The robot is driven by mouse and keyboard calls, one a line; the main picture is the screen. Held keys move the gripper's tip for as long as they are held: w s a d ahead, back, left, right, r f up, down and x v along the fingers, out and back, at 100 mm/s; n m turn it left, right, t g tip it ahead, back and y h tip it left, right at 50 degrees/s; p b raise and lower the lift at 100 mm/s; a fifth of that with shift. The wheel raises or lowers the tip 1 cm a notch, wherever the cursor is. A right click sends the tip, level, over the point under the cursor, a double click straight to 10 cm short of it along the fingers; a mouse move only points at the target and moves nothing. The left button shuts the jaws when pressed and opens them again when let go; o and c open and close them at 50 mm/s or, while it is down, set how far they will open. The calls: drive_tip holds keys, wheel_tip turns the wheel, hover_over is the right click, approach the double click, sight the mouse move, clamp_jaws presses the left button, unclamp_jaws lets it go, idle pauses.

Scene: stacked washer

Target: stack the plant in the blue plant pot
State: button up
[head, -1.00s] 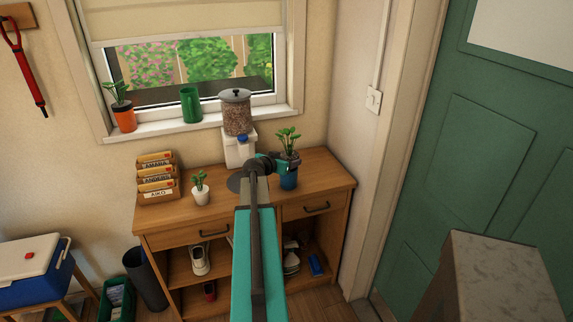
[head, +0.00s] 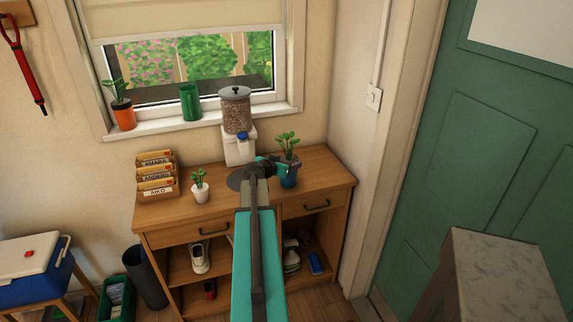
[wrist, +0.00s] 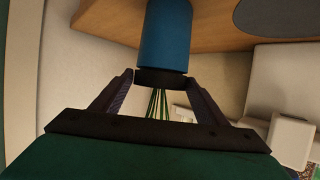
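The blue plant pot (head: 288,179) stands upright on the right part of the wooden cabinet. A leafy green plant (head: 287,139) rises directly above it. My gripper (head: 289,164) is at the pot's top, reaching in from the left. In the wrist view, which is upside down, the blue pot (wrist: 165,38) is at the top centre. The plant's dark base (wrist: 160,78) meets the pot's rim, with only a short band showing. My gripper's fingers (wrist: 161,80) sit against both sides of that band, and green stems show between them. How deep the base sits is hidden.
A small plant in a white pot (head: 200,191) and a letter rack (head: 158,177) stand on the cabinet top (head: 325,172) to the left. A food dispenser (head: 236,125) stands behind. A plant in an orange pot (head: 123,116) and a green cup (head: 191,102) are on the sill.

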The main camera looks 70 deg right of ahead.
drive_tip(key=shift+o, duration=1.4)
drive_tip(key=shift+r+p, duration=0.3)
drive_tip(key=shift+p, duration=0.15)
drive_tip(key=shift+a, duration=0.35)
drive_tip(key=b+v, duration=0.3)
drive_tip(key=v, duration=0.8)
drive_tip(key=shift+w+a+r, duration=0.1)
drive_tip(key=shift+r, duration=0.05)
